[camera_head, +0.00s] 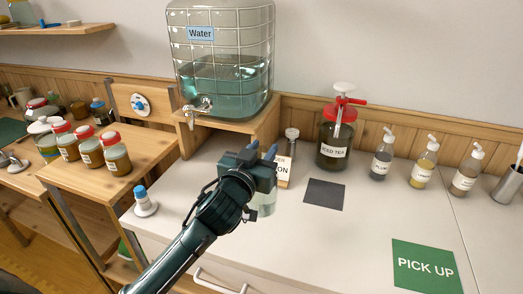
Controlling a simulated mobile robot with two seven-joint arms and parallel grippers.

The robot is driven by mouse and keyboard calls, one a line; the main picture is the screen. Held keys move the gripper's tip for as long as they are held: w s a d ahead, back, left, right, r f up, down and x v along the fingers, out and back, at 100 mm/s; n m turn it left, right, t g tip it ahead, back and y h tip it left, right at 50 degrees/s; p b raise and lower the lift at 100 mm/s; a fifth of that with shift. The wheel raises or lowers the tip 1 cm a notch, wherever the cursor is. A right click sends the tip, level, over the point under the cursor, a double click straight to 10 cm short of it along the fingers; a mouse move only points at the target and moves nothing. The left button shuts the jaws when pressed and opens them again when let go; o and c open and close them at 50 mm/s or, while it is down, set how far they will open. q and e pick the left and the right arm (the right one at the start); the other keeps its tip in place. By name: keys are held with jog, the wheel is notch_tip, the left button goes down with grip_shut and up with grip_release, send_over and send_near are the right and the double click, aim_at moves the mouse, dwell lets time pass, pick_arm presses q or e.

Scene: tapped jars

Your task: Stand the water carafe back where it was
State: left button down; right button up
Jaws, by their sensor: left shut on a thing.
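My left gripper (262,154) is over the white counter, in front of the water tank's wooden stand. It is shut on a clear carafe (266,204) with pale liquid low in it. The gripper hides most of the carafe, and I cannot tell whether its base touches the counter. A large caged tank (226,75) labelled "Water" stands behind, with a metal tap (198,108) on its lower left. My right gripper does not show.
A dark square mat (324,194) lies bare right of the carafe. A labelled card (285,171) and a small capped jar (291,140) stand close behind the gripper. An iced tea jar (336,137), several pump bottles (424,164) and a green "PICK UP" mat (426,266) are further right.

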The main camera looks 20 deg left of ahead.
pick_arm(q)
jog(key=shift+r, duration=0.2)
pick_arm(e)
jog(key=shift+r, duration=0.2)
pick_arm(q)
jog(key=shift+f+b, duration=0.4)
jog(key=shift+f, duration=0.3)
notch_tip(320, 180, down, 3)
jog(key=shift+r+b, duration=0.1)
jog(key=shift+b, duration=1.05)
jog(key=shift+f+b, duration=0.55)
jog(key=shift+f, duration=0.25)
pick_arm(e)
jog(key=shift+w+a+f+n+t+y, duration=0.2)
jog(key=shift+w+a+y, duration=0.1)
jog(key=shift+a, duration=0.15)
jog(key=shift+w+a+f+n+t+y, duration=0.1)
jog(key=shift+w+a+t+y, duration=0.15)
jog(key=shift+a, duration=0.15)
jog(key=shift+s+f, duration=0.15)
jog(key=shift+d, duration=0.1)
